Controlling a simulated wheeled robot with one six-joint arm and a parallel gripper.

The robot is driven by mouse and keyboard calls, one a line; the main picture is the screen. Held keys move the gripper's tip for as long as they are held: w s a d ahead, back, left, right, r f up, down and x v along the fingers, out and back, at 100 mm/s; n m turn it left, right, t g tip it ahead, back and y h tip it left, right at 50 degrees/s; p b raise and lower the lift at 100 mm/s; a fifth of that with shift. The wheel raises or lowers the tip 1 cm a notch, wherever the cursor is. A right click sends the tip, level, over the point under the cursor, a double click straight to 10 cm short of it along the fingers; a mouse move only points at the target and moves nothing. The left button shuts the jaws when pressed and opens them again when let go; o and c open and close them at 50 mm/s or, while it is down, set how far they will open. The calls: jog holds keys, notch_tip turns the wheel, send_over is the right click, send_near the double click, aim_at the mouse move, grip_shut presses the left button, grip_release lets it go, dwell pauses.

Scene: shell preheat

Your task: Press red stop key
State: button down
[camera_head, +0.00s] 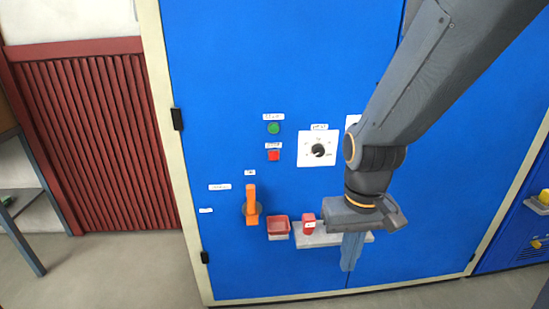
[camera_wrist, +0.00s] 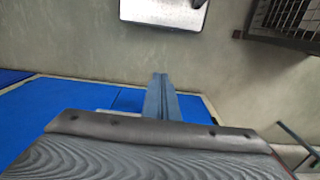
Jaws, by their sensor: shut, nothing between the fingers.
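A round green button (camera_head: 273,128) sits above that. My gripper (camera_head: 350,262) is shut and empty, pointing down in front of the cabinet, to the right of and lower than the red key, and apart from it. In the wrist view the closed fingers (camera_wrist: 161,90) point away from the camera, and the red key is not visible there.
A dial on a white plate (camera_head: 318,150) is right of the key. Below are an orange handle (camera_head: 251,205), a red tray (camera_head: 278,226) and a red block (camera_head: 309,223) on a grey shelf (camera_head: 315,240). A red slatted panel (camera_head: 95,140) stands left. The cabinet front around the key is unobstructed.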

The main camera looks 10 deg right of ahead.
aim_at(274, 155)
jog(key=shift+w, duration=0.1)
dwell(0.5)
jog(key=w+r+m+t+p, duration=0.1)
jog(key=w+m+t+p, duration=0.65)
jog(key=w, duration=1.15)
jog(key=w+a+r+m+t+y+p, duration=0.2)
jog(key=w+a+r+m+y+p, duration=0.1)
jog(key=w+a+m+y+p, duration=0.3)
jog(key=a+y+p, duration=0.2)
jog(key=a+p, duration=0.1)
jog(key=a, duration=0.1)
jog(key=shift+a, duration=0.35)
jog(key=shift+w+t, duration=0.15)
jog(key=shift+t, duration=0.1)
jog(key=w+b, duration=0.2)
jog(key=w, duration=0.6)
jog(key=shift+w, duration=0.3)
